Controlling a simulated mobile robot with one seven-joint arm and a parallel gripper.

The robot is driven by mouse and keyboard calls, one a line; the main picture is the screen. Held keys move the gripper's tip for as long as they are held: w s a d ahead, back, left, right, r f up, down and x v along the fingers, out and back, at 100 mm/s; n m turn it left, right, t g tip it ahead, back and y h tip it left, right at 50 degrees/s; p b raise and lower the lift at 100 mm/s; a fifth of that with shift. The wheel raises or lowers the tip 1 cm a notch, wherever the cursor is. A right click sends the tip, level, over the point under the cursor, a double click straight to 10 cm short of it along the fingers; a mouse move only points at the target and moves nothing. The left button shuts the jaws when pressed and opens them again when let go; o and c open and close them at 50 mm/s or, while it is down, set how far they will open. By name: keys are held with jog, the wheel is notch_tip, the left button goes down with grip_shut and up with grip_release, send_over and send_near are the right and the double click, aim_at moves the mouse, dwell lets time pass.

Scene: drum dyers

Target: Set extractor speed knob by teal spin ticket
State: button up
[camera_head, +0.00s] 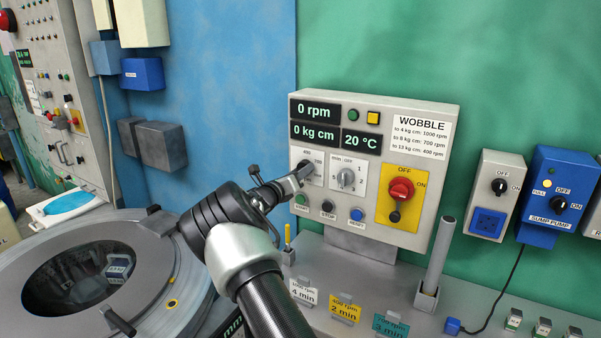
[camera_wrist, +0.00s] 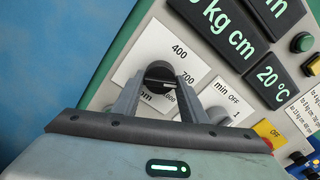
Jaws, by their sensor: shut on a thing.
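The extractor speed knob (camera_wrist: 158,72) is black and round, on a white dial marked 400, 700 and 1000 rpm. My gripper (camera_wrist: 160,84) is shut on it, one finger on each side. A pale line shows on the knob, towards the right-hand numbers; its exact mark is unclear. In the head view my gripper (camera_head: 303,172) hides most of the knob. The teal spin ticket (camera_head: 390,325) stands on the ledge at the bottom and reads 3 min, with a small upper line that looks like 700 rpm. The rpm display (camera_head: 315,110) reads 0 rpm.
A grey timer knob (camera_head: 346,177) sits just right of the speed dial. Start, stop and reset buttons (camera_head: 328,206) lie below, a red OFF/ON switch (camera_head: 401,189) right. White (camera_head: 303,292) and yellow (camera_head: 344,309) tickets stand beside the teal one. The drum (camera_head: 165,300) is at left.

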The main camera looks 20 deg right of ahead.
jog(key=o, duration=1.1)
jog(key=shift+c, duration=0.2)
jog(key=shift+a, duration=0.1)
jog(key=b+v, duration=0.2)
jog(key=v, duration=1.5)
jog(key=shift+s, duration=0.15)
